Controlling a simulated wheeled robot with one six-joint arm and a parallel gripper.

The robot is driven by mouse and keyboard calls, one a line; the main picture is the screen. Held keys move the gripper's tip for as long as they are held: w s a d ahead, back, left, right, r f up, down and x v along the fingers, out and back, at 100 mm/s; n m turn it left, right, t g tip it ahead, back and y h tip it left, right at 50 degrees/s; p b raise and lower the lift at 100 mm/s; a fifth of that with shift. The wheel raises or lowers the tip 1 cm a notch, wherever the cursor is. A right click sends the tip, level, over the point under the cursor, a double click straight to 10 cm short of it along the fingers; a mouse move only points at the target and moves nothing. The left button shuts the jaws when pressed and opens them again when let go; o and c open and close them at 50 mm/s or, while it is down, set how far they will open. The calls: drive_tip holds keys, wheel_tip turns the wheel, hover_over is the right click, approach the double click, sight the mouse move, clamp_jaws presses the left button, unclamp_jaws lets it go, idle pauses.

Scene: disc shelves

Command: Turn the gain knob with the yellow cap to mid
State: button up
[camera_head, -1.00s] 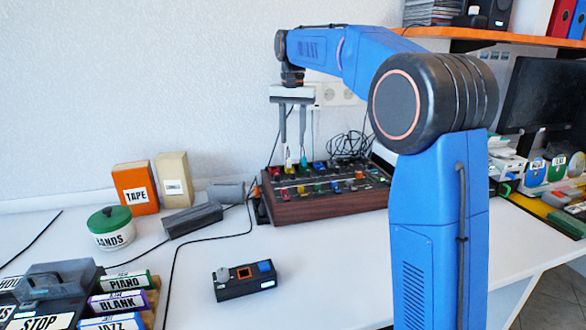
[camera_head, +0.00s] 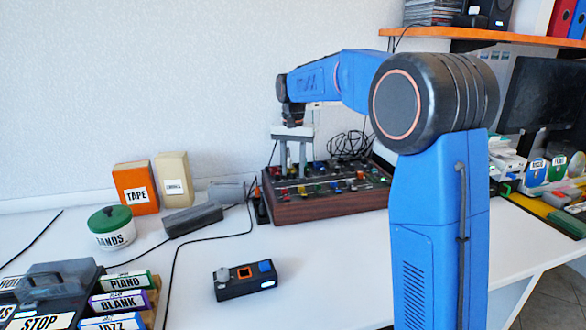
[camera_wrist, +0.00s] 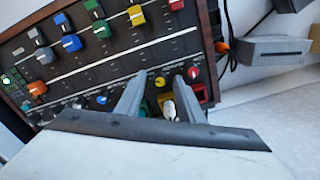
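The mixer (camera_head: 330,207) is a dark panel in a wooden case at the back of the table. In the wrist view its panel (camera_wrist: 112,62) carries rows of coloured caps. A round yellow-capped knob (camera_wrist: 160,81) shows between my fingertips, with a gap visible on each side. My gripper (camera_head: 293,174) points down, its fingertips low over the mixer's left part. In the wrist view my gripper (camera_wrist: 160,78) is open, one finger on each side of the yellow cap. The yellow knob cannot be made out in the head view.
A red-capped knob (camera_wrist: 193,72) sits close beside the right finger. A white-topped part (camera_wrist: 169,108) lies between the fingers. A small black box (camera_head: 245,280), a green-lidded tin (camera_head: 111,229) and a TAPE box (camera_head: 136,189) stand on the table.

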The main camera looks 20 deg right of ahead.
clamp_jaws()
drive_tip(key=shift+n, duration=0.3)
drive_tip(key=n, duration=1)
drive_tip(key=shift+n, duration=0.4)
drive_tip(key=n, duration=1.1)
drive_tip(key=shift+n, duration=0.4)
